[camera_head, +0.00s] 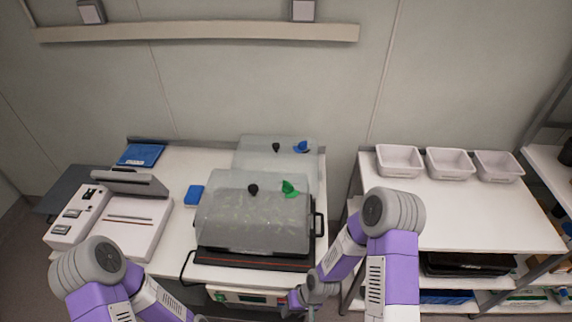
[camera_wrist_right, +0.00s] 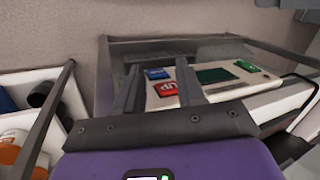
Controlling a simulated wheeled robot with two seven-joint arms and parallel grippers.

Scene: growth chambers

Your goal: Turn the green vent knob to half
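The green vent knob (camera_head: 289,188) sits on the top right of the front clear dome (camera_head: 225,228), near a round black knob (camera_head: 253,189). The dome covers a black tray on the bench. My right gripper (camera_wrist_right: 159,65) shows in the wrist view with its two fingers apart and nothing between them. In the head view the right arm reaches down at the bench's front edge, well below and apart from the green knob; its fingers are too small there to make out. My left arm is at the lower left, its gripper outside the picture. The knob's markings are too small to read.
A second clear dome behind has a blue knob (camera_head: 301,147). A control panel (camera_head: 240,296) with coloured buttons is at the front, beyond the right fingers in the wrist view. A white device (camera_head: 125,235) stands left. White bins (camera_head: 400,160) stand on the right-hand table, whose front is clear.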

